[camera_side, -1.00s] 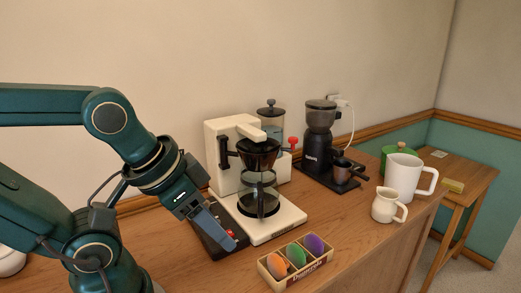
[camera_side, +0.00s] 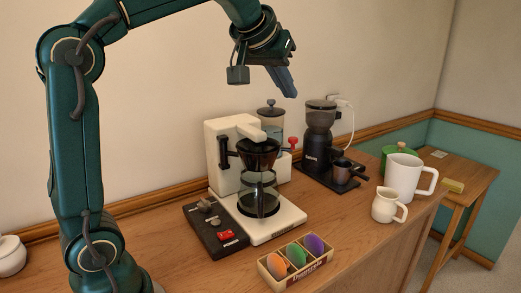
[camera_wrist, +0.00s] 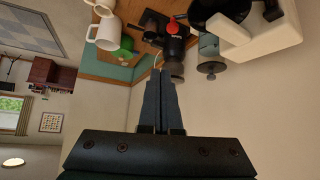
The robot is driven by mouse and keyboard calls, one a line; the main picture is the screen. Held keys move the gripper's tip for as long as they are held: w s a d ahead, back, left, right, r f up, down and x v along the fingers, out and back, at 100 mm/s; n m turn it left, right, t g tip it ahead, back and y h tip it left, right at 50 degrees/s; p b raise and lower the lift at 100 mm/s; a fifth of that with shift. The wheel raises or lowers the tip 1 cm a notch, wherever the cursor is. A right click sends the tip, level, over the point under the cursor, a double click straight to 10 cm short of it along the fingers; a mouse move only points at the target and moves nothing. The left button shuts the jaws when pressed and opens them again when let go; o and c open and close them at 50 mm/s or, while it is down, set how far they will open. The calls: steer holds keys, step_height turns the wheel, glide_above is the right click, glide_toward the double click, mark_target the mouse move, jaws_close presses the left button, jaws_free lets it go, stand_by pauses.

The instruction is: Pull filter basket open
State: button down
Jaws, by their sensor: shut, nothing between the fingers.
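The coffee maker (camera_side: 226,160) is cream white and stands on the wooden counter in the side view. Its black filter basket (camera_side: 258,152) sits under the top arm, above the glass carafe (camera_side: 259,196). The basket looks in place under the arm. My gripper (camera_side: 291,92) is shut and empty, high above the coffee maker and to its right, touching nothing. In the wrist view my shut fingers (camera_wrist: 160,78) point toward the counter items, and part of the white coffee maker (camera_wrist: 270,35) shows at upper right.
A black control box (camera_side: 216,229) sits left of the coffee maker. A pod tray (camera_side: 296,262) lies in front. The air around my gripper is clear.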

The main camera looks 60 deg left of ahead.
steer(key=shift+n+g+y, duration=0.4)
steer(key=shift+s+a+f+x, duration=0.1)
steer(key=shift+s+f+x, duration=0.1)
steer(key=shift+x, duration=2.1)
steer(key=shift+s+a+f+x, duration=0.1)
steer(key=shift+s+x, duration=0.15)
steer(key=shift+x, duration=2.05)
steer(key=shift+s+a+f+x, duration=0.1)
steer(key=shift+s+f+x, duration=0.1)
steer(key=shift+x, duration=2.1)
steer(key=shift+s+d, duration=0.15)
